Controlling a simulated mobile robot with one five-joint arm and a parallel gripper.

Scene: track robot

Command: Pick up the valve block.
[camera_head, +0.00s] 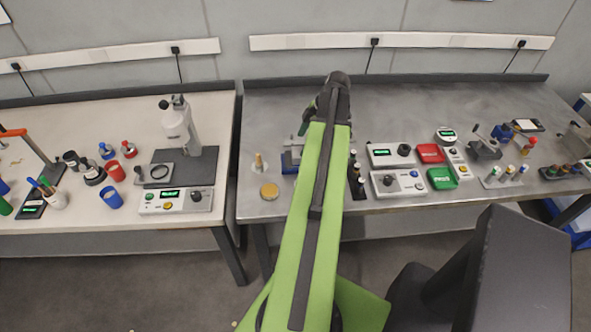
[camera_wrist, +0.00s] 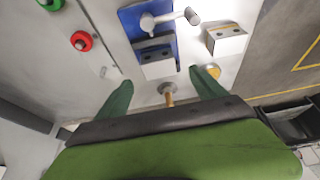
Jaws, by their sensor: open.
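My gripper (camera_wrist: 157,78) is open in the wrist view, its two dark green fingers spread with no object held between them. Beyond the fingertips, a small silver block (camera_wrist: 157,64) with two dark dots sits against a blue base (camera_wrist: 132,22) with a grey lever. A similar silver block (camera_wrist: 228,41) with two dots lies to the right, beside a yellow disc. I cannot tell which one is the valve block. In the head view my arm covers much of this area; a grey and blue piece (camera_head: 291,157) shows just left of it.
A tan-handled peg (camera_wrist: 168,94) stands low between the fingers. In the head view, a gold disc (camera_head: 269,191) lies left of my arm, and control boxes (camera_head: 398,183) stand to its right. The back of the grey bench (camera_head: 420,105) is clear.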

